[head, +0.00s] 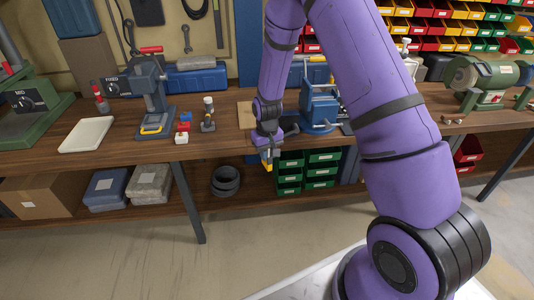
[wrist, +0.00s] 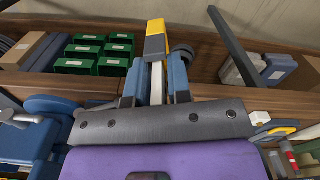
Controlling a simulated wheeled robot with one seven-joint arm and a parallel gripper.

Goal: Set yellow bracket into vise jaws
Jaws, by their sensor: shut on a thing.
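The yellow bracket (head: 266,165) hangs below my gripper (head: 267,149), in front of the workbench's front edge. In the wrist view the bracket (wrist: 155,27) shows a yellow end and a grey part, and sticks out beyond the fingers. My gripper (wrist: 155,82) is shut on it, with one blue finger on each side. The blue vise (head: 319,108) stands on the bench just right of my gripper. Blue metalwork, probably the vise (wrist: 25,138), shows at the left of the wrist view.
A press (head: 153,90) with a yellow piece at its base stands left on the bench, near small red and blue blocks (head: 184,123) and a white tray (head: 87,134). A green grinder (head: 484,78) stands right. Green drawers (head: 322,168) sit below the bench.

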